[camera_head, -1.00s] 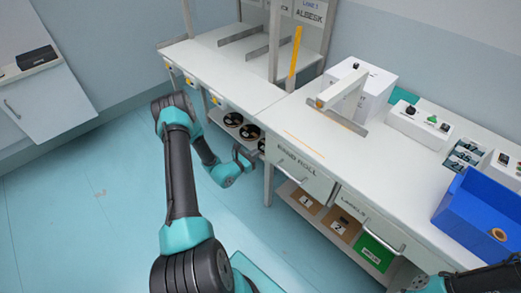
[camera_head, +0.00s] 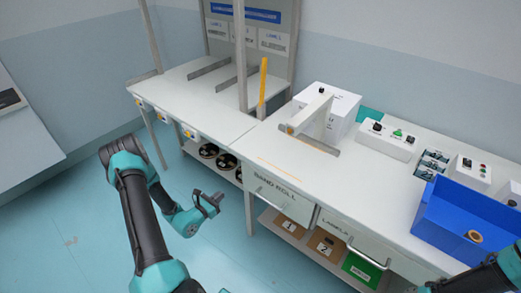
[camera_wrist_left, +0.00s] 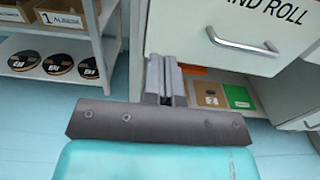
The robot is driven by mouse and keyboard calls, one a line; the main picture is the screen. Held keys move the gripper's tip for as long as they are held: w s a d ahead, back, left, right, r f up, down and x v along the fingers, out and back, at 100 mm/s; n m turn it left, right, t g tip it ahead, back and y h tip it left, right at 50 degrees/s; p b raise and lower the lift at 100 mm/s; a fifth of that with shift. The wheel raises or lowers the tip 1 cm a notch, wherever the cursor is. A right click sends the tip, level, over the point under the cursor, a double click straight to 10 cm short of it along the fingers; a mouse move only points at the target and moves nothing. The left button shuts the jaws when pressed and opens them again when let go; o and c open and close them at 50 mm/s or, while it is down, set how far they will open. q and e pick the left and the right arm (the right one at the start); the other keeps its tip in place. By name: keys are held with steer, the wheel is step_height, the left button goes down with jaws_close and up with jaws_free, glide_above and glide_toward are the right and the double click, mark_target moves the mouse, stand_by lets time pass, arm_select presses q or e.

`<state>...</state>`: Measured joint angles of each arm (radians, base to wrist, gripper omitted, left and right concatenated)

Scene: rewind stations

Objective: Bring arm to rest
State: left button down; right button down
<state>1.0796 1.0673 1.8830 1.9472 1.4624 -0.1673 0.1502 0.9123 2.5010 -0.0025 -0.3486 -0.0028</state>
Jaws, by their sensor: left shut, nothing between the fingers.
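My left arm comes in from the lower left of the head view and bends toward the bench. Its left gripper (camera_head: 212,202) hangs in front of the workbench (camera_head: 215,112), below the tabletop and apart from it. In the left wrist view the left gripper's fingers (camera_wrist_left: 165,80) are together with nothing between them.
On the bench stand a white box (camera_head: 335,112), a blue bin (camera_head: 445,227) with a roll (camera_head: 474,236) inside, and button boxes (camera_head: 386,138). Black rolls (camera_head: 209,151) lie on the lower shelf. Numbered boxes (camera_head: 289,226) sit under the drawers. The floor left of the bench is clear.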

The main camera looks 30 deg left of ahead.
arm_select(q)
steer(key=shift+d, duration=0.15)
steer(key=s+d+m+g+h, duration=0.2)
steer(key=d+m+g+h, duration=0.3)
steer(key=d, duration=0.5)
steer(key=s+d+m+g+h, duration=0.3)
steer(key=d+m+g+h, duration=0.15)
steer(key=d, duration=0.55)
steer(key=s+d+f+m+g+y, duration=0.25)
steer(key=s+d+m+g, duration=0.35)
steer(key=s+m+g, duration=0.5)
steer(key=w+d+r+m+t+y, duration=0.1)
steer(key=w+m+y, duration=0.4)
steer(key=m, duration=0.7)
steer(key=shift+w+d+r+t, duration=0.4)
steer(key=shift+w+d+t, duration=0.35)
steer(key=shift+w+t, duration=0.4)
steer(key=shift+s+m, duration=0.1)
steer(key=shift+m, duration=0.15)
